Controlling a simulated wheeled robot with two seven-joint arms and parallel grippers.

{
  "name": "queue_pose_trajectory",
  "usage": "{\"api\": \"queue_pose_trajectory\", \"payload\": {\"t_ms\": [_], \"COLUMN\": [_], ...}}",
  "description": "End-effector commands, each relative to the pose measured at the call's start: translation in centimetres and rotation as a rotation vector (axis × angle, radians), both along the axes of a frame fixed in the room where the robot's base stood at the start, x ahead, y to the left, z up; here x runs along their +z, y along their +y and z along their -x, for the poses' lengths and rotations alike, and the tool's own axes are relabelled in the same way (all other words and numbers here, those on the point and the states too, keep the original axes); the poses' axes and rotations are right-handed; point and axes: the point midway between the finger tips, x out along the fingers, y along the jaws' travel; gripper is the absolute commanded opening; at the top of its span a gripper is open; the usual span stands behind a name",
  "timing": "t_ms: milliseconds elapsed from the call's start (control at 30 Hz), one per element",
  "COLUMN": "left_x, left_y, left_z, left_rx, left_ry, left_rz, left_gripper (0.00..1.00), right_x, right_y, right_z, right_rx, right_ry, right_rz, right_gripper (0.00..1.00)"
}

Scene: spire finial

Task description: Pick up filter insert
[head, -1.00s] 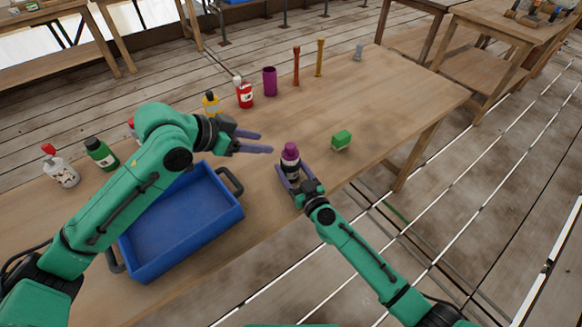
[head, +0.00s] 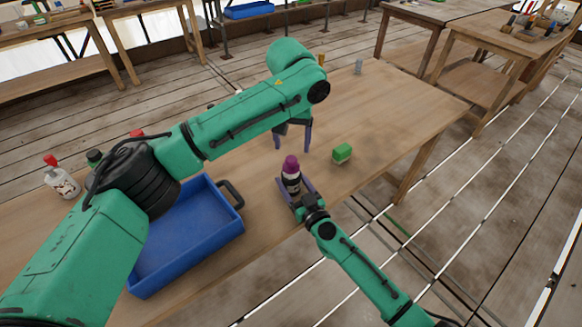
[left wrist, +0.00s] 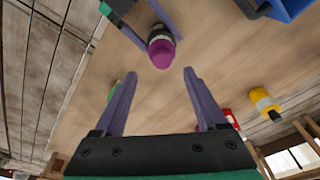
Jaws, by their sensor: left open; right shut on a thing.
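I cannot tell for sure which thing is the filter insert. My right gripper (head: 297,188) is shut on a dark bottle with a white band and purple cap (head: 291,172), upright near the table's front edge.
A blue tray (head: 238,222) stands at left. A white bottle with red cap (head: 61,178) is beyond it. A small grey object (head: 358,66) stands at the table's far end. A yellow bottle (left wrist: 262,100) and a red one (left wrist: 232,119) show in the left wrist view. The table's right side is clear.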

Motion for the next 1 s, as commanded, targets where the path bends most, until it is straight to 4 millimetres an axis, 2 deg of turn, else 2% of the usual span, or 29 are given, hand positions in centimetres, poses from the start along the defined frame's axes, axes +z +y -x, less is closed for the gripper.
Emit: {"api": "queue_pose_trajectory", "payload": {"t_ms": [400, 633, 767, 800, 1000], "left_x": [-6.7, -7.1, -7.1, -7.1, -7.0], "left_y": [0.3, 0.3, 0.3, 0.3, 0.3], "left_z": [-0.9, -1.0, -1.0, -1.0, -1.0], "left_rx": [0.0, -0.001, -0.002, -0.002, -0.003], "left_ry": [0.0, -0.002, -0.002, -0.002, -0.001], "left_rz": [0.001, 0.003, 0.003, 0.003, 0.004], "left_gripper": [0.74, 0.74, 0.24, 0.09, 0.08], "right_x": [-0.1, -0.1, -0.1, -0.1, -0.1], "right_y": [0.0, 0.0, 0.0, 0.0, 0.0], "right_z": [0.0, 0.0, 0.0, 0.0, 0.0], "right_rx": [0.0, 0.0, 0.0, 0.0, 0.0], "right_ry": [0.001, 0.0, 0.002, 0.001, 0.002], "right_rz": [0.0, 0.001, 0.001, 0.0, 0.001], "right_gripper": [0.09, 0.09, 0.09, 0.09, 0.09]}}
